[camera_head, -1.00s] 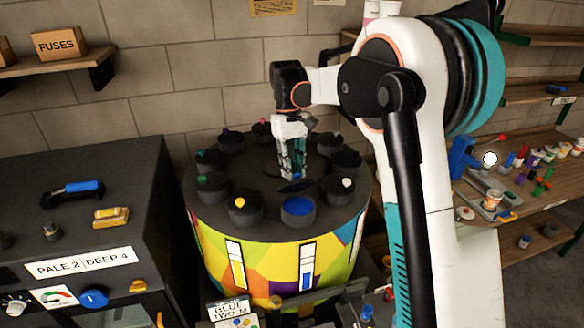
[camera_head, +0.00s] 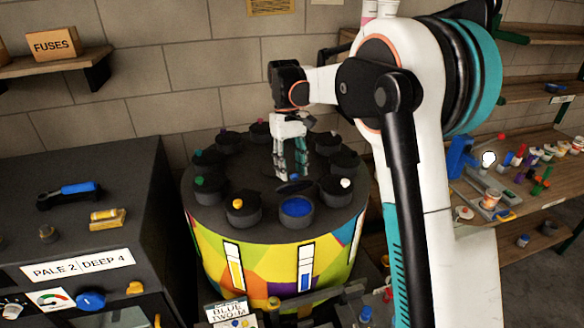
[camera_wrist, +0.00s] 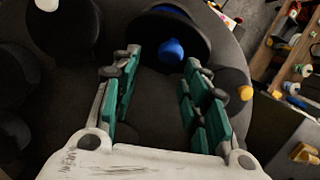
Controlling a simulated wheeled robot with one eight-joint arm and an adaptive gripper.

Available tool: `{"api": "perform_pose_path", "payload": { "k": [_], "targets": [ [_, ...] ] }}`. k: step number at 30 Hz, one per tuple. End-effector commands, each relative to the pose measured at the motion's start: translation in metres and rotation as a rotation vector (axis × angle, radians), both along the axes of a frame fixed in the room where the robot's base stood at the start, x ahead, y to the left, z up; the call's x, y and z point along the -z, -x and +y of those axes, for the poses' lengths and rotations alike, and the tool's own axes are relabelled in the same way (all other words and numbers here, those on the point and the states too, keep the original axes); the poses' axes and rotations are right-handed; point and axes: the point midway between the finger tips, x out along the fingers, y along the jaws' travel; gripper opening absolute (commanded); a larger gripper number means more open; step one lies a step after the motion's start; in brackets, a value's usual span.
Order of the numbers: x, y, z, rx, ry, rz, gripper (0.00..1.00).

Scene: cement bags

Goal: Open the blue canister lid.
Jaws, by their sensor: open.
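The blue canister (camera_head: 297,207) stands at the front of the round carousel, its blue contents showing through the open top. Its dark lid (camera_head: 294,186) is raised and tipped back at the canister's rear edge. In the wrist view the lid's blue knob (camera_wrist: 171,50) faces my gripper, beyond the fingertips and between their lines, with the blue contents (camera_wrist: 168,10) past the lid. My gripper (camera_head: 291,178) is open and empty, pointing down over the carousel just behind the lid. I cannot tell whether a finger touches the lid.
Several dark canisters with coloured knobs ring the carousel (camera_head: 270,238), including a yellow-knobbed one (camera_head: 243,208) and a white-knobbed one (camera_head: 336,190) beside the blue one. A dark machine (camera_head: 105,190) stands left, a cluttered shelf (camera_head: 540,195) right. The carousel's middle is clear.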

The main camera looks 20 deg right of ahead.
Motion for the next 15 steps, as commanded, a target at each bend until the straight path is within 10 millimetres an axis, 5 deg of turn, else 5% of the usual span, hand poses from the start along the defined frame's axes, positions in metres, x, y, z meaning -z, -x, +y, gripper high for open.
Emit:
{"api": "perform_pose_path", "payload": {
  "k": [15],
  "targets": [
    [-0.089, -0.023, -0.001, 0.002, 0.001, -0.001, 0.41]
  ]
}}
